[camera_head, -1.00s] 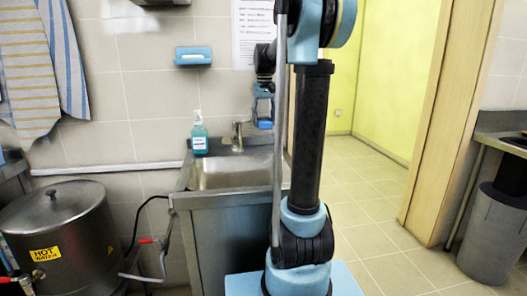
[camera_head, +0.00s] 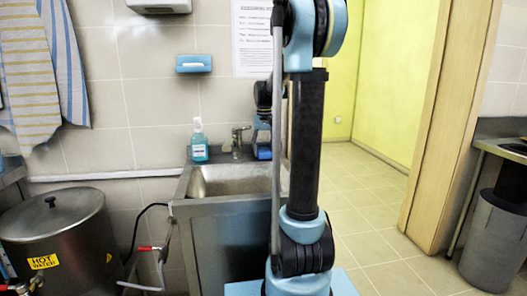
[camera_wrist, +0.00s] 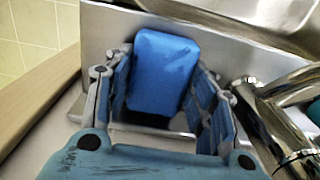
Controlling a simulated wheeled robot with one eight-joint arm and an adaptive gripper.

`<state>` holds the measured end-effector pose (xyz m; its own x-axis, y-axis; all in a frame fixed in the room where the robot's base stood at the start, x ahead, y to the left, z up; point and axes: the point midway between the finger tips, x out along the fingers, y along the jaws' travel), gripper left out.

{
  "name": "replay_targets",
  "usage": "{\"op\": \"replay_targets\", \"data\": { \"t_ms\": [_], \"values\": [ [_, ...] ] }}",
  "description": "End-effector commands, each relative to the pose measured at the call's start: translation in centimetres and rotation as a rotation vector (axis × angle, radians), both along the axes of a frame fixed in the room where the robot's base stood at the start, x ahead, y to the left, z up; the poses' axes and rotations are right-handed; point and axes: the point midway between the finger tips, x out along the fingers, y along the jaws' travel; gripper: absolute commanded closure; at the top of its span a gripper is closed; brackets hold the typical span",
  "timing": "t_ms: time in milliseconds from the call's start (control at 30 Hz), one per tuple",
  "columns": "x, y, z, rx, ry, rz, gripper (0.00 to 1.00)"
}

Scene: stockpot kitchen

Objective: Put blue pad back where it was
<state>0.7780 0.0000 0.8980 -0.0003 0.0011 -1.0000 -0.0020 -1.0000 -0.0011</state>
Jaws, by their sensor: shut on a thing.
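The blue pad (camera_wrist: 165,72) is a rounded blue block standing between the two fingers of my gripper (camera_wrist: 160,85) in the wrist view. The fingers are shut on its sides. Behind the pad is a steel wall by the sink (camera_wrist: 105,28); I cannot tell whether the pad touches it or the surface below. In the head view my gripper (camera_head: 262,142) is by the back right of the sink (camera_head: 215,187), right of the tap, partly hidden by my arm.
The chrome tap (camera_wrist: 290,115) is close on the right in the wrist view. A soap bottle (camera_head: 199,142) stands left of the tap (camera_head: 237,140). A blue holder (camera_head: 193,64) is on the wall above. A steel hot-water pot (camera_head: 55,240) stands at left. A doorway opens at right.

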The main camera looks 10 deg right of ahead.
Motion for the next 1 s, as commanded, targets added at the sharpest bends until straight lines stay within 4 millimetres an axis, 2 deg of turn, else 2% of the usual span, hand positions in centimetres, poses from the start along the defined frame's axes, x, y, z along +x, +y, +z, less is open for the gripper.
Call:
{"op": "replay_targets", "data": {
  "t_ms": [167,200,300,733,867,1000],
  "values": [
    [0.0,0.0,0.0,0.000,0.000,0.000,0.83],
    [0.0,0.0,-0.1,0.000,0.000,0.000,0.47],
    [0.0,0.1,-0.1,0.000,0.000,0.001,0.29],
    [0.0,0.1,0.4,0.000,0.000,0.002,0.29],
    [0.0,0.1,1.8,0.000,0.000,0.002,0.29],
    [0.0,0.1,4.2,0.000,0.000,0.002,0.29]
  ]
}}
